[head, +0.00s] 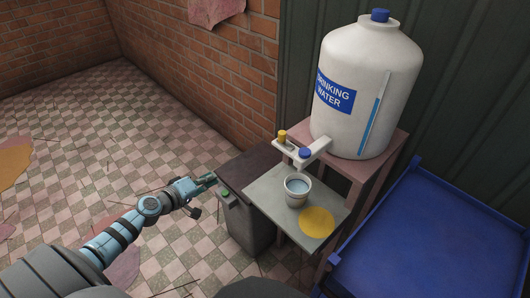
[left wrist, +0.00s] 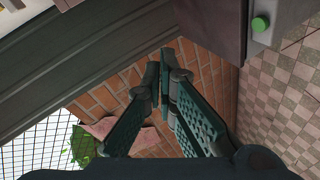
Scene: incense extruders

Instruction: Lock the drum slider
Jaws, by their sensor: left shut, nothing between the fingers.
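My left gripper (head: 209,180) is shut and empty. Its fingertips are beside the upper left edge of a dark grey cabinet (head: 257,225), close to a light grey panel with a green button (head: 224,192). Whether they touch it I cannot tell. In the left wrist view the closed fingertips (left wrist: 165,54) point toward a brick wall, and the green button (left wrist: 261,23) shows at the upper right, apart from the fingers. No part is clearly recognisable as the drum slider. My right gripper is not in view.
A white water drum (head: 366,85) stands on a pinkish stand (head: 391,150). Its white tap bracket has a yellow knob (head: 282,136) and a blue knob (head: 305,153). A cup (head: 297,190) and a yellow disc (head: 316,222) rest on a grey tabletop. A blue platform (head: 440,245) stands right. Floor at left is open.

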